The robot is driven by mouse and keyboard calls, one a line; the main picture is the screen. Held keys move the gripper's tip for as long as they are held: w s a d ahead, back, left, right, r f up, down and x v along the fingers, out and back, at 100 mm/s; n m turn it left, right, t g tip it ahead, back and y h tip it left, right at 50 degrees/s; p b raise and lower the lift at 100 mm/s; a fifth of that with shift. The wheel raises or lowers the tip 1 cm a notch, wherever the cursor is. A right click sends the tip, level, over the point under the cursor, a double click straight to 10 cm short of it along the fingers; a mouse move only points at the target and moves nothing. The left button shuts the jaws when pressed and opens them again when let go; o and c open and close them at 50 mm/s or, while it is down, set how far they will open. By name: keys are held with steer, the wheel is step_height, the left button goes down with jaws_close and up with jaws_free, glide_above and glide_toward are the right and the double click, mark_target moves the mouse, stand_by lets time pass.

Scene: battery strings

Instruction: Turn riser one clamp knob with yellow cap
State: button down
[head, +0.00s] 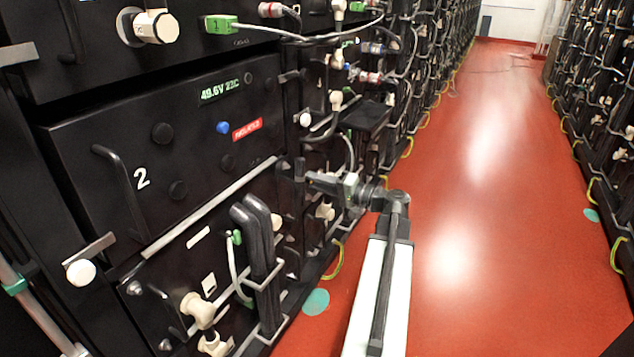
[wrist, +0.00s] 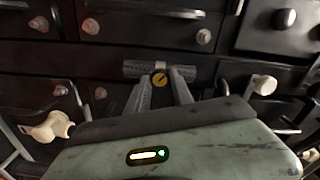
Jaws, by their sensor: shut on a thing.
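The clamp knob with the yellow cap (wrist: 159,80) shows in the wrist view, small and round, with a dark mark across its face. It sits in front of a dark grey horizontal bar (wrist: 135,69) on the rack front. My gripper (head: 310,179) reaches left to the rack in the head view. In the wrist view its two grey fingers stand on either side of the knob, shut on it. In the head view the knob cannot be made out; the gripper and rack parts hide it.
A black battery module marked 2 (head: 180,150) with a lit display is left of my gripper. White knobs, such as one at lower left (head: 82,272), and black cable loops (head: 262,235) jut from the rack. The red aisle floor (head: 480,200) is clear to the right.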

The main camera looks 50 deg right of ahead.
steer(key=m, duration=1)
steer(key=shift+m, duration=0.3)
stand_by(0.4)
steer(key=c, duration=1.1)
jaws_free()
steer(key=v, duration=0.8)
steer(key=shift+w, duration=0.1)
